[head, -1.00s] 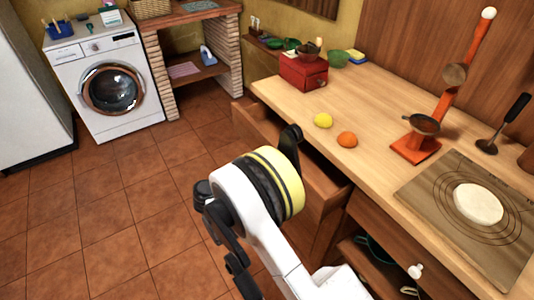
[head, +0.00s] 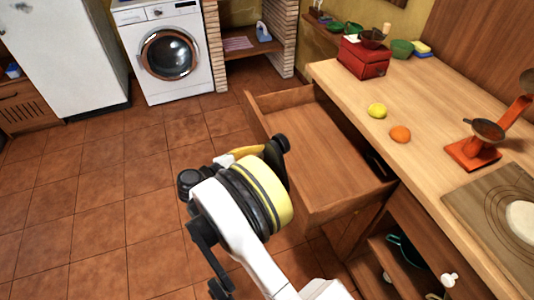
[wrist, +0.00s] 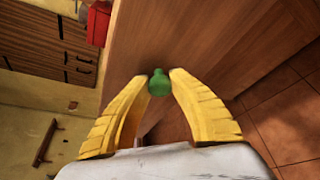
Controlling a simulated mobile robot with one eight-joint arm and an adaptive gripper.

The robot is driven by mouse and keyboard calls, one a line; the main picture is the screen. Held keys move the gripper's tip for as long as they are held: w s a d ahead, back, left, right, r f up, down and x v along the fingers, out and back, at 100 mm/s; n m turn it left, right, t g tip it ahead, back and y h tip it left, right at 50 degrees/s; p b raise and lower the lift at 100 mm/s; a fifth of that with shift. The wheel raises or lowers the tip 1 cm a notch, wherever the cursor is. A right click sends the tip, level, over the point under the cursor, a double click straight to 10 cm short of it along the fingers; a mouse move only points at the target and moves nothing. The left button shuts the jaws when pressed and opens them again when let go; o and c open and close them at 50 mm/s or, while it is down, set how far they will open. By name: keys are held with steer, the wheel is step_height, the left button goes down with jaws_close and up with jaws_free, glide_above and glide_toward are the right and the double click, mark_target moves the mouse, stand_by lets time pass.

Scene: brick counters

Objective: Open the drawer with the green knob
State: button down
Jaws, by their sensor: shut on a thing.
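The drawer (head: 318,150) under the wooden counter is pulled well out, and its bare inside shows in the head view. Its wooden front (wrist: 205,45) fills the upper part of the wrist view. The green knob (wrist: 158,86) on that front sits between the two yellow fingers of my gripper (wrist: 158,80), which are shut on it. In the head view the knob is hidden behind my wrist, and only a bit of yellow finger shows near the drawer's outer edge.
On the counter (head: 440,140) are a lemon (head: 377,110), an orange (head: 400,134), a red box (head: 363,57) and an orange stand (head: 472,153). Right of the drawer are a white knob (head: 449,280) and an open shelf. The tiled floor (head: 110,200) at left is clear.

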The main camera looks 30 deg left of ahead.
stand_by(0.3)
steer(key=c, duration=1.1)
jaws_free()
steer(key=shift+a, duration=0.1)
steer(key=shift+c, duration=0.2)
steer(key=shift+s, duration=0.1)
steer(key=v, duration=1.1)
steer(key=shift+s, duration=0.4)
steer(key=shift+a, duration=0.15)
